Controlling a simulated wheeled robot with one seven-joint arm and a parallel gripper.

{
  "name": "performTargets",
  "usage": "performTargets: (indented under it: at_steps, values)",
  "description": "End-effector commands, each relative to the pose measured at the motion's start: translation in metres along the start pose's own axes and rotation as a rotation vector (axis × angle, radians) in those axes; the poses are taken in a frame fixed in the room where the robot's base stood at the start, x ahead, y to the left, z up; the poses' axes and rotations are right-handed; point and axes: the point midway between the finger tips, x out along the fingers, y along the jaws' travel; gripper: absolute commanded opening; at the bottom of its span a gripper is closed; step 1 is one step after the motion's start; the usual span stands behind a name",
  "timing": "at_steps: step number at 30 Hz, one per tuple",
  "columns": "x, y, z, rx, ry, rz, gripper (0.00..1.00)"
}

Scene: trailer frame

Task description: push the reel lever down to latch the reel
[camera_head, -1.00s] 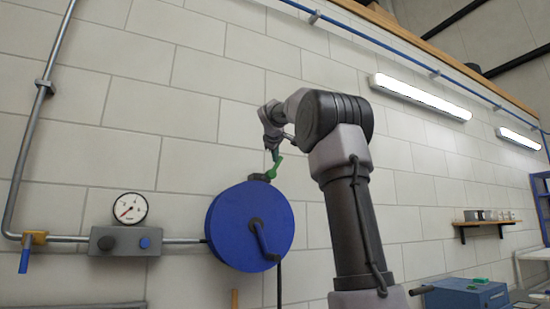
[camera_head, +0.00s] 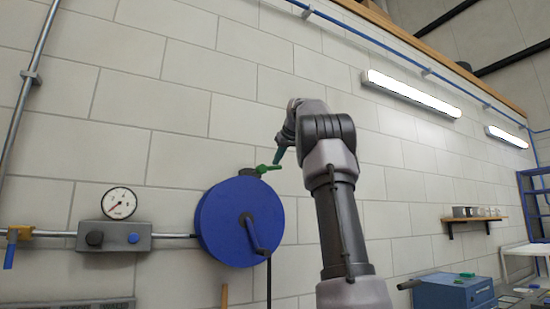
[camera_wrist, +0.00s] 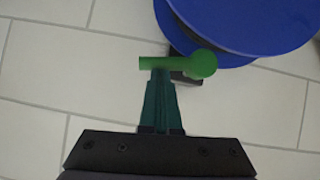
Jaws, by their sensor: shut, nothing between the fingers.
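The blue reel (camera_head: 222,222) hangs on the wall with a crank on its face. The green reel lever (camera_head: 268,168) sits on a dark mount at the reel's top right and points right, nearly level. In the wrist view the lever (camera_wrist: 170,62) lies across the picture, with its round knob (camera_wrist: 203,65) to the right. My gripper (camera_head: 279,158) is shut and empty, its tips at the lever's outer end from above. In the wrist view the shut fingers (camera_wrist: 160,76) reach the lever's bar and seem to touch it. Part of the mount is hidden behind the lever.
A pipe with a gauge (camera_head: 119,203) and a grey valve box (camera_head: 114,236) runs left of the reel. A small shelf (camera_head: 475,221) and a blue box (camera_head: 455,293) are at the right. The wall around the lever is clear.

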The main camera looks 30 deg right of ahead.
Motion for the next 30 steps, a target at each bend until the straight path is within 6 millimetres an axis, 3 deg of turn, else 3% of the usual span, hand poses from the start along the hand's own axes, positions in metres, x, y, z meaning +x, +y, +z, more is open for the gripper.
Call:
performTargets:
  at_steps: [12, 30]
  values:
    - [0.0059, 0.0048, 0.008, 0.127, -0.002, -0.084, 0.0]
    - [0.0044, 0.0036, 0.0076, 0.135, 0.0, -0.091, 0.0]
